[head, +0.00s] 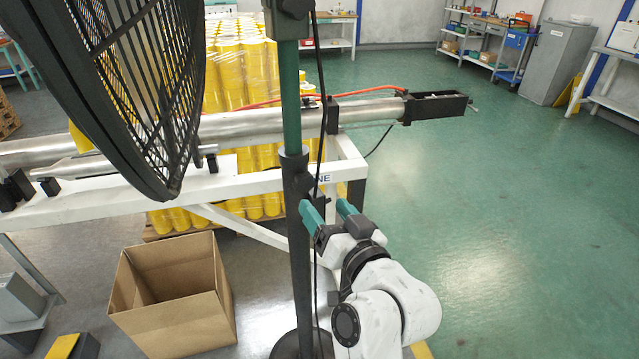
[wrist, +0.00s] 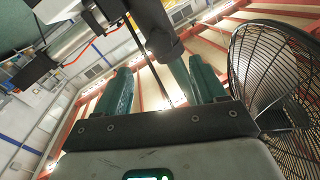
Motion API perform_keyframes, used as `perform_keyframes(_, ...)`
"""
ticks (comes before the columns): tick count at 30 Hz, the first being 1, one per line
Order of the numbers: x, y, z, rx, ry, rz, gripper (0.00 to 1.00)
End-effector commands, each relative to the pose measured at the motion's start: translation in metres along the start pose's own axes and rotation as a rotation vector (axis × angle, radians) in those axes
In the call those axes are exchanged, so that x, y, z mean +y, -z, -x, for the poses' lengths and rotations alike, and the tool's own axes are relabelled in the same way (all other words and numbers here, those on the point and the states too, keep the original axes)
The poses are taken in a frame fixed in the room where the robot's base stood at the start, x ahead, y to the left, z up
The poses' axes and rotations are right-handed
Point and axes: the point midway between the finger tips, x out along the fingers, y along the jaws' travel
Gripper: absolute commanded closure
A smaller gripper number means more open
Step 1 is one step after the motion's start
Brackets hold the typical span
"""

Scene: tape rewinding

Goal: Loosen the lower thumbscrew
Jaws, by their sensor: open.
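The fan stand has a green upper pole (head: 289,100) that enters a black lower tube (head: 299,240) at a dark collar. A small dark bump (head: 307,184) on the right of the tube, below the collar, may be the lower thumbscrew; its shape is unclear. My gripper (head: 327,206) is open, its teal fingers just right of the tube and a little below that bump. In the wrist view, the fingers (wrist: 160,82) stand apart with nothing visibly held. The collar (wrist: 165,45) shows beyond and between them. No thumbscrew is clearly distinguishable there.
The fan's black wire cage (head: 135,85) hangs at upper left. A black cable runs down beside the pole. A white frame (head: 210,198) bearing metal cylinders stands behind. An open cardboard box (head: 185,310) sits at lower left. The green floor at right is clear.

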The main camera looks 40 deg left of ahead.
Motion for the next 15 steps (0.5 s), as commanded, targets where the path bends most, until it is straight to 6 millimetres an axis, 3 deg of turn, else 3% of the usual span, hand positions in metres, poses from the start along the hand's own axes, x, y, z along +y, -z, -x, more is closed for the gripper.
perform_keyframes(9, 0.000, 0.001, -0.056, -0.002, -0.001, -0.001, 0.30)
perform_keyframes(15, 0.001, 0.000, -0.076, -0.001, -0.002, -0.001, 0.30)
